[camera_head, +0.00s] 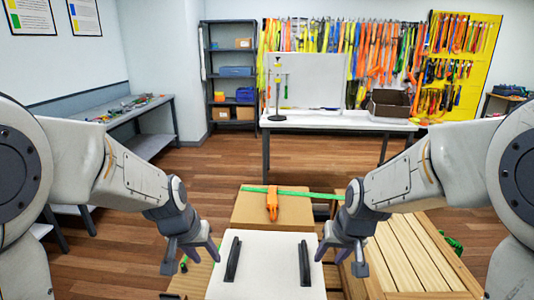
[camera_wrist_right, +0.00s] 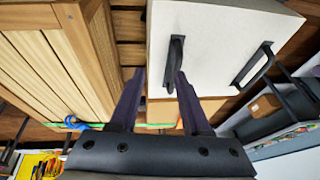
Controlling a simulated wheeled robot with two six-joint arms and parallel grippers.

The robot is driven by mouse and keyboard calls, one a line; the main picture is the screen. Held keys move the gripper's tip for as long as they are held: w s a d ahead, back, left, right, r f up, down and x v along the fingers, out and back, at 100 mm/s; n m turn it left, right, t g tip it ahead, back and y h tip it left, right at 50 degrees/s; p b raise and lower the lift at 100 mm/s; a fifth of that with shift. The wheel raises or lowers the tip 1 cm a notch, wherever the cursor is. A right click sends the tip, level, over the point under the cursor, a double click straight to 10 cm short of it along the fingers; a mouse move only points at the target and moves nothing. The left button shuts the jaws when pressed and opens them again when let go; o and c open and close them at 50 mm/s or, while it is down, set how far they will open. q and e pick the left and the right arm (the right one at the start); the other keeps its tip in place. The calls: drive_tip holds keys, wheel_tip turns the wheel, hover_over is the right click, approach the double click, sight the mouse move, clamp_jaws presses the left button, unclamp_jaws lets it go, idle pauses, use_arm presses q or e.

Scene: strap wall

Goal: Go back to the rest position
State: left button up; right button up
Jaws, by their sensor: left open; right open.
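My left gripper (camera_head: 190,256) is open and empty, just left of a white-topped box (camera_head: 268,265) with two black handles. My right gripper (camera_head: 343,252) is open and empty, just right of that box. The right wrist view shows its two dark fingers (camera_wrist_right: 160,74) spread apart, with one black handle (camera_wrist_right: 176,52) of the white box (camera_wrist_right: 213,48) beyond the tips. I cannot tell from that view whether a finger touches the handle. An orange buckle (camera_head: 272,204) and a green strap (camera_head: 305,194) lie on a cardboard box (camera_head: 247,211) behind the white box.
A slatted wooden crate (camera_head: 420,255) stands at the right, close to my right gripper. A white table (camera_head: 340,121) with a white board (camera_head: 308,80) stands at the back before hanging straps. A workbench (camera_head: 150,112) and a shelf (camera_head: 219,95) stand at the left. Wooden floor between is clear.

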use_arm(q)
drive_tip(key=s+a+f+g+y, duration=0.15)
drive_tip(key=s+a+f, duration=0.3)
drive_tip(key=s, duration=0.55)
use_arm(e)
drive_tip(key=s+d+f+g+h, duration=0.1)
drive_tip(key=s+d+f, duration=0.35)
drive_tip(key=s, duration=0.45)
use_arm(q)
drive_tip(key=s+d+r+m+g, duration=0.1)
drive_tip(key=s+d+r+m, duration=0.1)
drive_tip(key=s+d, duration=0.5)
drive_tip(key=s+d+r+m+g, duration=0.1)
drive_tip(key=s+d+r+m, duration=0.2)
drive_tip(key=s+d+m, duration=0.2)
drive_tip(key=shift+s+d+h, duration=0.45)
drive_tip(key=shift+s+d, duration=0.5)
drive_tip(key=shift+s, duration=0.05)
use_arm(e)
drive_tip(key=s+a+r+n+g, duration=0.1)
drive_tip(key=s+a+r+n, duration=0.1)
drive_tip(key=s+a+n, duration=0.2)
drive_tip(key=s+a+r+n+g, duration=0.2)
drive_tip(key=s+a+r+n, duration=0.1)
drive_tip(key=s+a, duration=0.7)
drive_tip(key=shift+s+n+y, duration=0.4)
drive_tip(key=shift+n, duration=0.3)
drive_tip(key=shift+a, duration=0.1)
